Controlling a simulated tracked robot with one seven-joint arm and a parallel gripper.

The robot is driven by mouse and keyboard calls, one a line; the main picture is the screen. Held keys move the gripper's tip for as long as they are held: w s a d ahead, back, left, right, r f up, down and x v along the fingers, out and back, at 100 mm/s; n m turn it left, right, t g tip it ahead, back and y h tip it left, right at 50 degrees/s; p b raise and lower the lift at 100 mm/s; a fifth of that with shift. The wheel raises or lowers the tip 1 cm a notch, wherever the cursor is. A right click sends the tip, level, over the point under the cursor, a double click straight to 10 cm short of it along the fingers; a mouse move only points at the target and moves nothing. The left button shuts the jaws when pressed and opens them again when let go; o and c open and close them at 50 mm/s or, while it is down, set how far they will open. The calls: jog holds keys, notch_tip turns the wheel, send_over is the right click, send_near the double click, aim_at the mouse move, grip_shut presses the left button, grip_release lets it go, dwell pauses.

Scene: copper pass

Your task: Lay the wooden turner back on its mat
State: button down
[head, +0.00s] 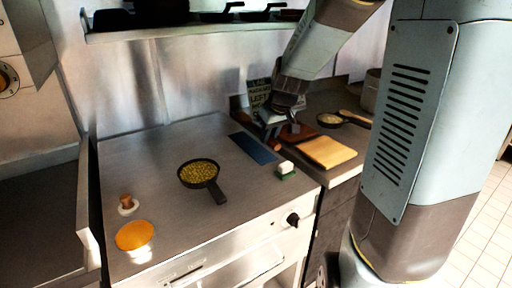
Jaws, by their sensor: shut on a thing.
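My gripper (272,133) is over the back right of the steel counter, by the right end of a blue mat (252,148). It is shut on a thin brown piece (276,145), which looks like the wooden turner. Only a short reddish-brown part of it shows below the fingers; the rest is hidden or too small to tell. I cannot tell whether it touches the surface. The blue mat lies flat and its visible part is bare.
A dark pan (220,196) with yellow food stands mid-counter. A green and white block (286,171) sits near the mat. A yellow board (327,152) and brown board (298,133) lie right. An orange disc (134,235) is front left.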

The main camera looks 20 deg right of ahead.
send_near(260, 153)
notch_tip(260, 153, up, 3)
jog(key=s+a, duration=0.1)
jog(key=s, duration=0.1)
jog(key=w+f, duration=0.2)
jog(key=f, duration=0.1)
jog(key=shift+w+a+f, duration=0.1)
jog(key=shift+w+f, duration=0.15)
jog(key=shift+f, duration=0.05)
jog(key=shift+w+f, duration=0.5)
jog(key=shift+f, duration=0.1)
jog(key=x, duration=0.3)
jog(key=shift+d+f, duration=0.2)
jog(key=shift+d, duration=0.1)
jog(key=shift+f, duration=0.35)
jog(key=c, duration=1)
grip_release()
jog(key=shift+s+f, duration=0.1)
